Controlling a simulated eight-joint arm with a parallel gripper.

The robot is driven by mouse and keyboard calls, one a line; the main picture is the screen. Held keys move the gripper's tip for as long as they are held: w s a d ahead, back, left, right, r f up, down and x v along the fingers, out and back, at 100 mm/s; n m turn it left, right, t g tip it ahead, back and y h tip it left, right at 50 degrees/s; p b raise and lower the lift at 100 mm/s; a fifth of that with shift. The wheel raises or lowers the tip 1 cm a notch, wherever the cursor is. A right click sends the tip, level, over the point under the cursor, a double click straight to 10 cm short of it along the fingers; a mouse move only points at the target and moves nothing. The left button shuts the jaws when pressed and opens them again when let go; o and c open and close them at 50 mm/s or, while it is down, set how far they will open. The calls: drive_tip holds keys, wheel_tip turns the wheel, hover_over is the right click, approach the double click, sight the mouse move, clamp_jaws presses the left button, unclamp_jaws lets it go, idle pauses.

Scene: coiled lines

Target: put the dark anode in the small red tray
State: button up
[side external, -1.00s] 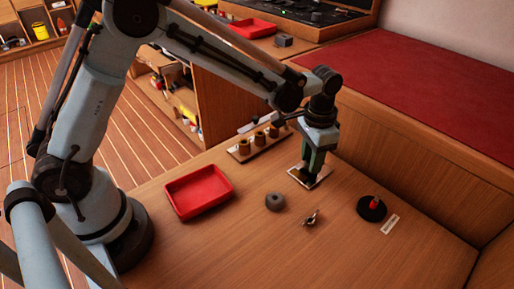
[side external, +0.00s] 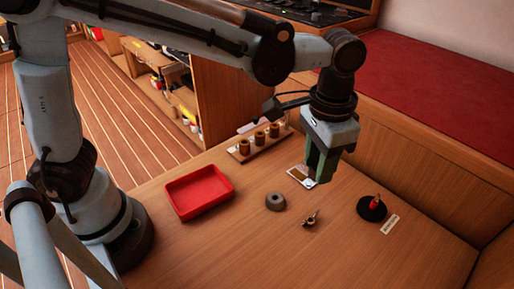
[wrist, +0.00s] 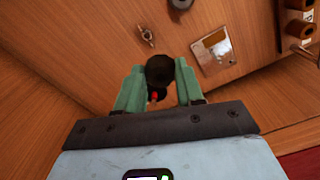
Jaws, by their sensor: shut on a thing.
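The small red tray (side external: 199,191) lies on the table to the left of my gripper, empty.
A pale-edged plate (side external: 302,177) lies below my gripper. A grey ring (side external: 275,201), a small metal fitting (side external: 311,219) and a black disc with a red post (side external: 371,208) stand nearby. A rack of brass cylinders (side external: 260,138) is behind. Table between ring and tray is clear.

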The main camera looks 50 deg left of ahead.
drive_tip(key=s+a+m, duration=0.1)
drive_tip(key=s+a, duration=0.4)
drive_tip(key=s, duration=0.6)
drive_tip(key=s+a, duration=0.5)
drive_tip(key=s, duration=0.6)
hover_over(198, 194)
wheel_tip(198, 194, down, 7)
drive_tip(key=shift+f, duration=2.15)
drive_tip(key=shift+f, duration=0.1)
drive_tip(key=o, duration=1.1)
